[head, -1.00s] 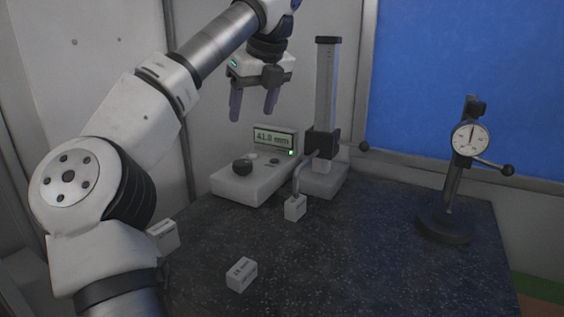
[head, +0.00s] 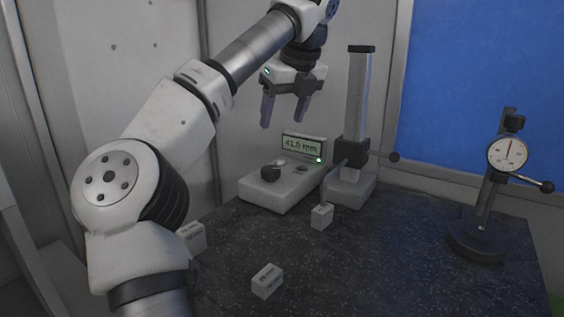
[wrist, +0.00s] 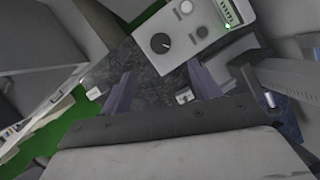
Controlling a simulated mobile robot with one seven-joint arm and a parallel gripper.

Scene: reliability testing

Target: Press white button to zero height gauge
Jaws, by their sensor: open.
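The height gauge's pale control box (head: 262,193) sits at the back of the dark table. Its display (head: 302,147) reads about 41 mm; the last digit is blurred. A black knob (head: 270,173) is on its top, and a small white button (head: 280,162) lies behind the knob. The white button also shows near the top edge of the wrist view (wrist: 186,7), beyond the knob (wrist: 160,43). My gripper (head: 282,124) is open and empty, above the box and apart from it, fingers pointing down. Its two fingers also show in the wrist view (wrist: 160,70).
The gauge's upright column (head: 354,100) stands right of the box, its probe arm reaching down to a small white block (head: 321,217). Another block (head: 267,281) lies in front, and one (head: 192,236) at left. A dial indicator stand (head: 478,245) stands at right. The table's middle is clear.

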